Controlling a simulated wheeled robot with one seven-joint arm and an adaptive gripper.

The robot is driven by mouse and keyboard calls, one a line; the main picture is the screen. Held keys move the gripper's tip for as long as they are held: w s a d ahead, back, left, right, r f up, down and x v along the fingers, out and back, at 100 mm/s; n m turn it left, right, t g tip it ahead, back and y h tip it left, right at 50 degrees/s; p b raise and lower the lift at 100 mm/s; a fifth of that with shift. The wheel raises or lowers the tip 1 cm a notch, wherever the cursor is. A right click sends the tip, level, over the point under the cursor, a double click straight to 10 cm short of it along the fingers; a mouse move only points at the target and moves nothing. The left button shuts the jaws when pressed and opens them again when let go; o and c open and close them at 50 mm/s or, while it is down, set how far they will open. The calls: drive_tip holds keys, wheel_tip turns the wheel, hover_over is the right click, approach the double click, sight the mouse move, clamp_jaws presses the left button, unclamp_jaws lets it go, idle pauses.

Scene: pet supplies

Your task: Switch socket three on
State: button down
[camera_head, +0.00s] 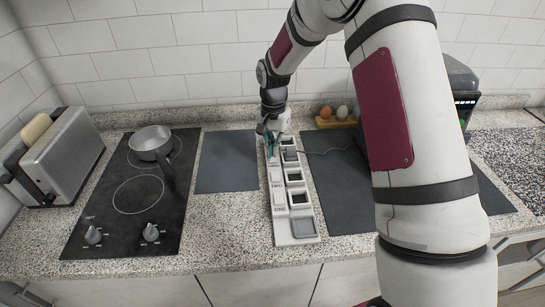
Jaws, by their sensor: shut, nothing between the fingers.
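The white socket strip (282,229) lies on the counter, running away from me. It has a column of pale switches on its left side and dark square sockets on its right. The labels ONE (279,209) and TWO (277,187) can be read beside the nearer switches. My gripper (271,152) points down at the far part of the strip, over the left, switch side. It is shut and empty. It hides the farther labels and switches, so I cannot see socket three's switch or its state. Whether the fingertips touch the strip cannot be told.
A black hob (140,205) with a metal pot (150,142) and a toaster (62,158) stand at left. A grey mat (227,162) lies left of the strip, a dark mat (340,190) right. An egg holder (336,123) stands behind. My arm covers the right side.

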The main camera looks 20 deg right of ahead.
sight(273, 159)
drive_tip(key=shift+f, duration=1)
idle(0.5)
drive_tip(key=shift+r, duration=0.1)
drive_tip(key=shift+r, duration=3.4)
